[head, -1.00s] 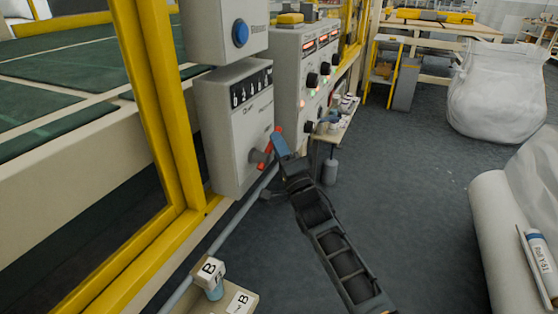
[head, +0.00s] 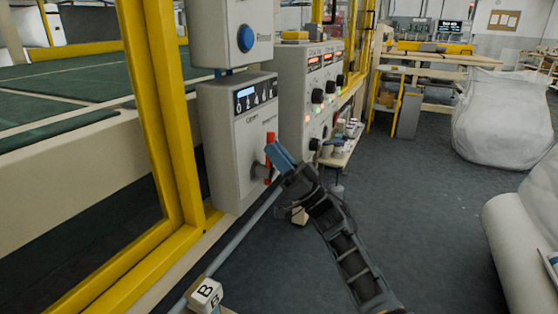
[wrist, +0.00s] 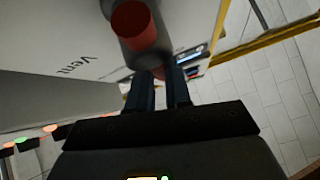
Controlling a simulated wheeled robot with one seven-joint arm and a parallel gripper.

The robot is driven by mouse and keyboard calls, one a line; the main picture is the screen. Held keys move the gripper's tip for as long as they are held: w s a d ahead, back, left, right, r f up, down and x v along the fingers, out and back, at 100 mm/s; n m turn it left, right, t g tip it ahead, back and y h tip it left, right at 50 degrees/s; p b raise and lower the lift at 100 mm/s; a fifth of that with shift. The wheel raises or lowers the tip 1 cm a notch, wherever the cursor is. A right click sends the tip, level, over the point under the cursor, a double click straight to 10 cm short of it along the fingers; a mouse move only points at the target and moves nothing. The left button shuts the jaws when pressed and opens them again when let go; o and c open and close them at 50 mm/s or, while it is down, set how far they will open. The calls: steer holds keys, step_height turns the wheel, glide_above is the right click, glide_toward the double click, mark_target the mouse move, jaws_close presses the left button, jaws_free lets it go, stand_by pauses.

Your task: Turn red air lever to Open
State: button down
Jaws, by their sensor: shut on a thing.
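The red air lever (head: 270,141) is on the front of a light grey box (head: 222,150) in the head view and stands close to upright. Its red end (wrist: 134,25) and grey hub (wrist: 148,50) fill the top middle of the wrist view. My gripper (head: 270,158) is at the lever from the right, its blue fingers shut on the lower part. In the wrist view a bit of red shows between the fingertips of my gripper (wrist: 159,82). The word "Vent" (wrist: 76,65) is printed on the box face.
A box with a blue button (head: 246,39) is above the lever box. A panel of knobs and lights (head: 318,90) stands behind it. A yellow post (head: 150,110) is at left. A white sack (head: 500,115) and white roll (head: 510,230) are at right, with open floor between.

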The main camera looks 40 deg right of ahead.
steer(key=shift+s+a+n+g+y+b, duration=0.1)
steer(key=shift+a+n+g+y+b, duration=0.3)
steer(key=shift+n+y, duration=0.65)
steer(key=shift+s+n+g+y+b, duration=0.1)
steer(key=shift+n+g+y, duration=0.65)
steer(key=shift+n, duration=0.5)
steer(key=shift+y, duration=0.3)
steer(key=c, duration=1.1)
jaws_free()
steer(key=shift+o, duration=0.2)
steer(key=v, duration=0.7)
steer(key=shift+s+f, duration=0.2)
steer(key=shift+d, duration=0.15)
